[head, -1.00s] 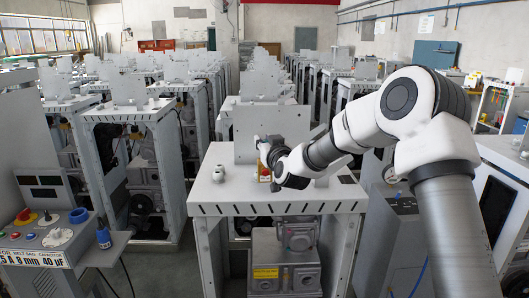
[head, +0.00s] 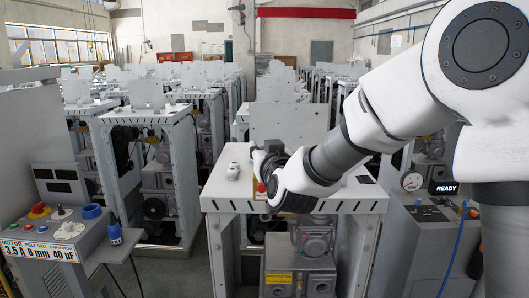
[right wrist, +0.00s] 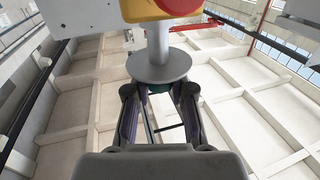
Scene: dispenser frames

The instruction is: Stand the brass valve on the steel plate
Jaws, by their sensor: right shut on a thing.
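My right gripper (right wrist: 160,100) is shut, its fingertips closed just below a grey disc (right wrist: 158,66) with a grey stem. A yellow body with a red round part (right wrist: 180,5) sits at the stem's far end, cut off by the frame top. I take this to be the brass valve, but its lower part is hidden between the fingers. In the head view the right gripper (head: 264,172) is over the white tabletop (head: 225,197), and a bit of red and yellow shows beside it. A dark flat patch (head: 365,179) lies on the tabletop's right; I cannot tell whether it is the steel plate. My left gripper is out of view.
A small pale fitting (head: 233,171) stands on the tabletop left of the gripper. An upright grey panel (head: 290,124) rises at its back. A control console (head: 60,235) stands at left and a cabinet with a READY display (head: 444,188) at right.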

